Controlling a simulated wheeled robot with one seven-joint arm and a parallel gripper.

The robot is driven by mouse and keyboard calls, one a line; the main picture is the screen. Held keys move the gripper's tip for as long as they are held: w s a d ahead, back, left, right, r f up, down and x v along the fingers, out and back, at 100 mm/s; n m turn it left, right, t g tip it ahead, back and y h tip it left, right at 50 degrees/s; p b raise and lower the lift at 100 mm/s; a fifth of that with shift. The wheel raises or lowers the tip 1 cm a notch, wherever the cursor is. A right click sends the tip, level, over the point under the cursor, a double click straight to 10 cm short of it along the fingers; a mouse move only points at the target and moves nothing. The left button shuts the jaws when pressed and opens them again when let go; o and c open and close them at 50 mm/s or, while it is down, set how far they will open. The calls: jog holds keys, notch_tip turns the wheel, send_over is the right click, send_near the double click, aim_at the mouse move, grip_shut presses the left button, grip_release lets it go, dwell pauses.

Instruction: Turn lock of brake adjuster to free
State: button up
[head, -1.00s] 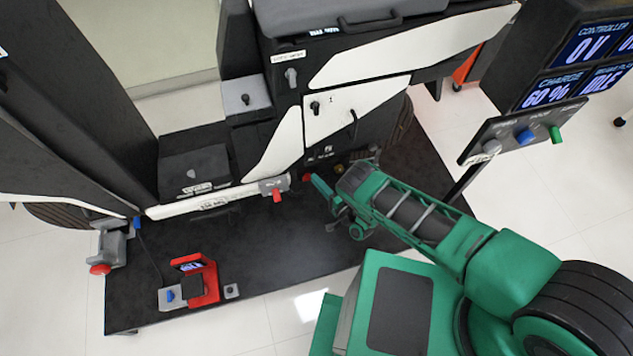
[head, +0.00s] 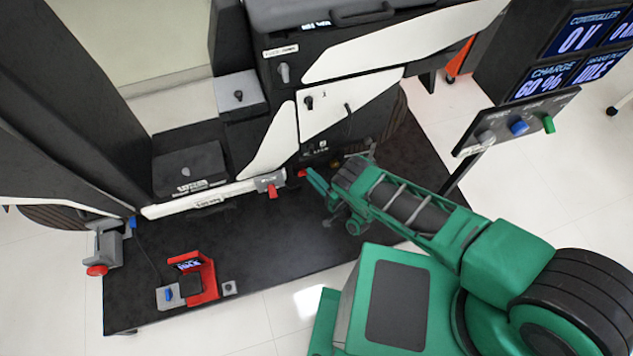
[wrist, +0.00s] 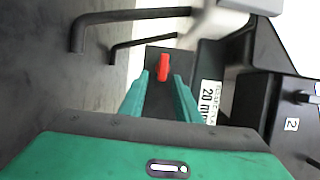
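My gripper (head: 314,182) is low at the front of the black rig, its fingers pointing left toward a small red part (head: 302,173). In the wrist view the two green fingers (wrist: 160,100) are apart, with nothing held between them. A red, lever-like part (wrist: 163,67) shows just beyond and between the fingertips, on a dark face. A label reading 20 mm (wrist: 210,100) is right of the fingers. A second red lever (head: 272,192) hangs from a grey block left of my gripper. I cannot tell for sure which red part is the brake adjuster's lock.
Dark bent rods (wrist: 130,18) cross the upper left of the wrist view, and a black housing (wrist: 290,110) stands at right. A red stand (head: 205,280) sits on the base plate (head: 250,250) at front left. A button panel (head: 515,125) stands at right.

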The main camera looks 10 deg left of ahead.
jog(key=v, duration=1)
jog(key=shift+s+d, duration=0.2)
jog(key=shift+d, duration=0.05)
jog(key=shift+f, duration=0.1)
